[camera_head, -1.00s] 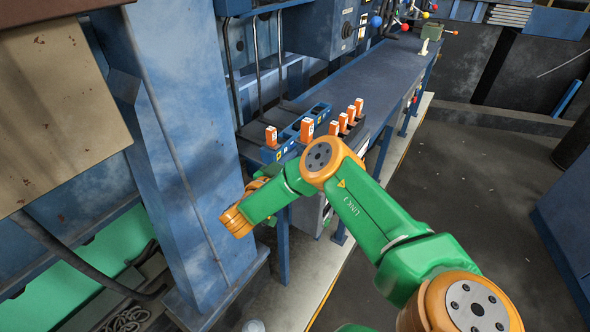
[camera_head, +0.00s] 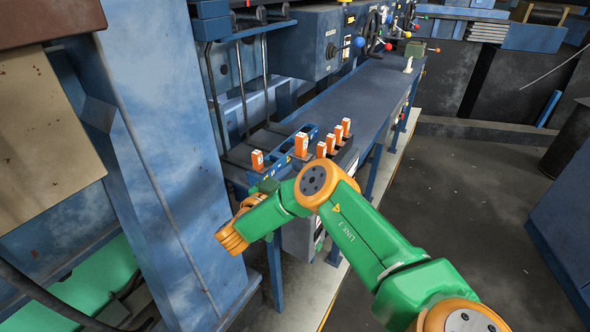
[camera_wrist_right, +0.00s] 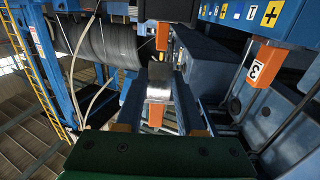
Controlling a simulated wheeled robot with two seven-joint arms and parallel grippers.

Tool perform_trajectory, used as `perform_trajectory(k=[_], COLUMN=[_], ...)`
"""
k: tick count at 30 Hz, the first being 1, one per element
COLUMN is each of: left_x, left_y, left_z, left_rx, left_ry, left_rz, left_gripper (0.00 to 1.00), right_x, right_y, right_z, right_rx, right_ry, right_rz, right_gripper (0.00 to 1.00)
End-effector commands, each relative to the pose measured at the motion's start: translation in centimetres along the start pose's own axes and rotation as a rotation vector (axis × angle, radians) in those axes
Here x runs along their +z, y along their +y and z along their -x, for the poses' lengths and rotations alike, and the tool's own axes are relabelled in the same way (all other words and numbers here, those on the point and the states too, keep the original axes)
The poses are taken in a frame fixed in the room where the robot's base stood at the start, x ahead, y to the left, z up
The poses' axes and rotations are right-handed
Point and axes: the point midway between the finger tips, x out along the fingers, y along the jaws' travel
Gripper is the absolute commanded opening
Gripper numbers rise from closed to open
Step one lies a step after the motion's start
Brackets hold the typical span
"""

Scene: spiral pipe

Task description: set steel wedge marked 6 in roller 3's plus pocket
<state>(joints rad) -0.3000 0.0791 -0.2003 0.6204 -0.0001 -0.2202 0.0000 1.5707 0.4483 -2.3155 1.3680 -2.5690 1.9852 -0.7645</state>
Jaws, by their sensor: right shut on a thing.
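My right gripper (camera_wrist_right: 160,108) is shut on a steel wedge (camera_wrist_right: 158,84). The wedge's bright metal part sticks out between the fingers, and an orange piece (camera_wrist_right: 156,117) shows between them. I cannot read a number on it. At the right of the wrist view is an orange tab marked 3 (camera_wrist_right: 255,72), under a blue block with a yellow plus label (camera_wrist_right: 270,14). In the head view my green right arm reaches left to the bench, and its fingers are hidden. Several orange-tabbed pieces (camera_head: 301,145) stand by a blue pocketed rack (camera_head: 283,153). My left gripper is not in view.
The long bench top (camera_head: 365,90) is clear beyond the rack. A blue column (camera_head: 160,150) stands close to the left of my arm. A machine box with handwheels (camera_head: 325,45) is behind the bench. The dark floor (camera_head: 460,210) at right is open.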

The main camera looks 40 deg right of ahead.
Motion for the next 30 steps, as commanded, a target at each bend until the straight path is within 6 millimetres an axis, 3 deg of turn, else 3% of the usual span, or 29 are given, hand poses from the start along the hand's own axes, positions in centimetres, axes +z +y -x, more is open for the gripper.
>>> perform_trajectory(k=[3,7,30], left_x=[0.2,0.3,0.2], left_y=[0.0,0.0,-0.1], left_z=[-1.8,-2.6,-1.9], left_rx=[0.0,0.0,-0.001], left_ry=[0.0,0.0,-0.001], left_rz=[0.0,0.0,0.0], left_gripper=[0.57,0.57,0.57], right_x=[2.2,3.3,3.1], right_y=[0.0,0.0,0.0], right_z=[0.0,0.0,0.1], right_rx=[0.001,0.0,0.0], right_ry=[0.001,0.0,0.002], right_rz=[0.0,-0.001,-0.001], right_gripper=[0.0,0.0,0.0])
